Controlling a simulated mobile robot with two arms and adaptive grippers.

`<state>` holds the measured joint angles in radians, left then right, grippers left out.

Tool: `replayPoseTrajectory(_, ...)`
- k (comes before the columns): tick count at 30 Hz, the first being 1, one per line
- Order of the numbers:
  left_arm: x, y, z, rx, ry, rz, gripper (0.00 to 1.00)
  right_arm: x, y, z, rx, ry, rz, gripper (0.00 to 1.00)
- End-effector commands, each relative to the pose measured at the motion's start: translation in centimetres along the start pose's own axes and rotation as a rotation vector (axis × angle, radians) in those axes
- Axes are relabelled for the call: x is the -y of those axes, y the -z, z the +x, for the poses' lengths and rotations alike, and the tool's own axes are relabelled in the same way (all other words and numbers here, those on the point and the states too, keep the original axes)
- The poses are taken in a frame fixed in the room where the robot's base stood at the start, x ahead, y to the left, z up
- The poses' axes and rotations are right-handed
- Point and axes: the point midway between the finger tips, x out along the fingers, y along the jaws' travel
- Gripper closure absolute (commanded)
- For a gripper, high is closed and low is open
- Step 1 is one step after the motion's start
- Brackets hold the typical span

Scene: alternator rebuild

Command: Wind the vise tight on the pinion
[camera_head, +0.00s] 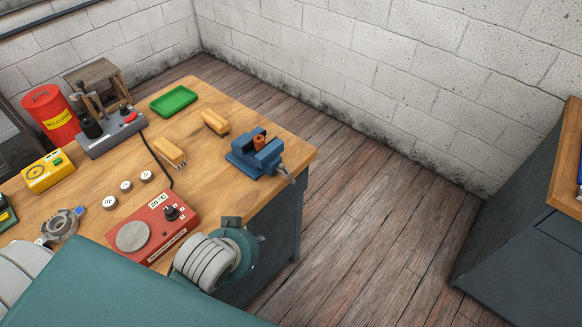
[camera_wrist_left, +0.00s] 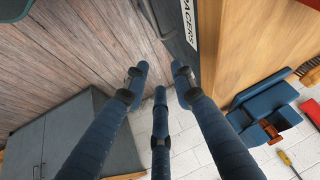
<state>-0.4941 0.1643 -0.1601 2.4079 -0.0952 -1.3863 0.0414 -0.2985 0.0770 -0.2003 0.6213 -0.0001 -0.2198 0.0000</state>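The blue vise (camera_head: 250,163) sits at the right corner of the wooden bench in the head view. A copper-brown part, apparently the pinion (camera_head: 259,141), stands between its jaws. I cannot tell how tightly they hold it. The vise's grey screw handle (camera_head: 286,173) sticks out past the bench's right edge. In the left wrist view the vise (camera_wrist_left: 258,98) is at the right with the copper-brown part (camera_wrist_left: 270,130). My left gripper (camera_wrist_left: 161,80) is open and empty there, its three dark fingers spread, apart from the vise. My right gripper is in neither view.
A dark cabinet (camera_head: 525,265) stands at the right. Open plank floor (camera_head: 360,220) lies between. A yellow-handled screwdriver (camera_wrist_left: 287,158) shows in the wrist view.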

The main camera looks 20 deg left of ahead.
Motion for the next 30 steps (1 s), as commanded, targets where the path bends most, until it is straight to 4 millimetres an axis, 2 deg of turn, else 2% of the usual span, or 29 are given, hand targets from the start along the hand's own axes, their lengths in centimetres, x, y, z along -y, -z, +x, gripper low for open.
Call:
replayPoseTrajectory(1, 0.9, 2.8, -1.0, -0.078, 0.029, 0.011, 0.74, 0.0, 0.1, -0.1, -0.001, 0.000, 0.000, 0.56)
replayPoseTrajectory(5, 2.8, 10.1, -2.2, -0.293, 0.111, 0.050, 0.74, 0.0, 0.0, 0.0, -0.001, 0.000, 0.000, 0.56)
replayPoseTrajectory(7, 3.6, 14.5, -3.6, -0.428, 0.154, 0.078, 0.74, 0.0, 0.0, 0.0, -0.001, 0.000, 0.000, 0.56)
replayPoseTrajectory(8, 3.9, 16.5, -4.4, -0.492, 0.173, 0.095, 0.74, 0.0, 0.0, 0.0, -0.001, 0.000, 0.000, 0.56)
replayPoseTrajectory(9, 4.1, 19.3, -5.8, -0.585, 0.197, 0.119, 0.74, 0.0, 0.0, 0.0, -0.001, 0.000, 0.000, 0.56)
replayPoseTrajectory(11, 4.2, 23.7, -8.5, -0.739, 0.234, 0.167, 0.74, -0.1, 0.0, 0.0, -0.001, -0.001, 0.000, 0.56)
replayPoseTrajectory(12, 3.9, 26.8, -10.9, -0.859, 0.259, 0.212, 0.74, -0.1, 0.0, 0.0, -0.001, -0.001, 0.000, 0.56)
replayPoseTrajectory(14, 2.7, 31.2, -15.5, -1.058, 0.289, 0.296, 0.74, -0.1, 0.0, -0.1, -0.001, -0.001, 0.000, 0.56)
replayPoseTrajectory(15, 1.3, 33.7, -19.0, -1.200, 0.305, 0.370, 0.74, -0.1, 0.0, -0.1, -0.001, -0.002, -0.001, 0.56)
replayPoseTrajectory(17, -1.8, 36.5, -24.5, -1.417, 0.318, 0.513, 0.74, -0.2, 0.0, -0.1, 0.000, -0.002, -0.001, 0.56)
replayPoseTrajectory(18, -4.4, 37.4, -28.0, -1.559, 0.316, 0.630, 0.74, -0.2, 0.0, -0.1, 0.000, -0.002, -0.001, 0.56)
replayPoseTrajectory(20, -8.7, 37.2, -32.0, -1.742, 0.300, 0.829, 0.74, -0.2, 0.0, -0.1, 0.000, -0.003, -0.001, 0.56)
replayPoseTrajectory(21, -11.7, 36.2, -33.9, -1.843, 0.280, 0.982, 0.74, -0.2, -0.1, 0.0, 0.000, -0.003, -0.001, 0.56)
replayPoseTrajectory(23, -15.8, 33.9, -35.1, -1.955, 0.237, 1.235, 0.74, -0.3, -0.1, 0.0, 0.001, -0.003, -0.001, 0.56)
replayPoseTrajectory(24, -18.1, 32.0, -34.8, -1.996, 0.203, 1.421, 0.74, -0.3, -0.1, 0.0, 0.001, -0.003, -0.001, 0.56)
replayPoseTrajectory(26, -20.5, 28.9, -32.8, -2.001, 0.143, 1.719, 0.74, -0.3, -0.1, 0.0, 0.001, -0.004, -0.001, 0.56)
replayPoseTrajectory(27, -21.2, 26.9, -30.6, -1.962, 0.099, 1.923, 0.74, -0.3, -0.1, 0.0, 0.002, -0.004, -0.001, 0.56)
replayPoseTrajectory(29, -20.6, 24.4, -26.3, -1.831, 0.034, 2.231, 0.74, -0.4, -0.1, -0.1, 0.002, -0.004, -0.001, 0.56)
replayPoseTrajectory(30, -19.1, 23.1, -23.2, -1.698, -0.010, 2.423, 0.74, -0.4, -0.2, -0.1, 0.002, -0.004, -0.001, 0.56)
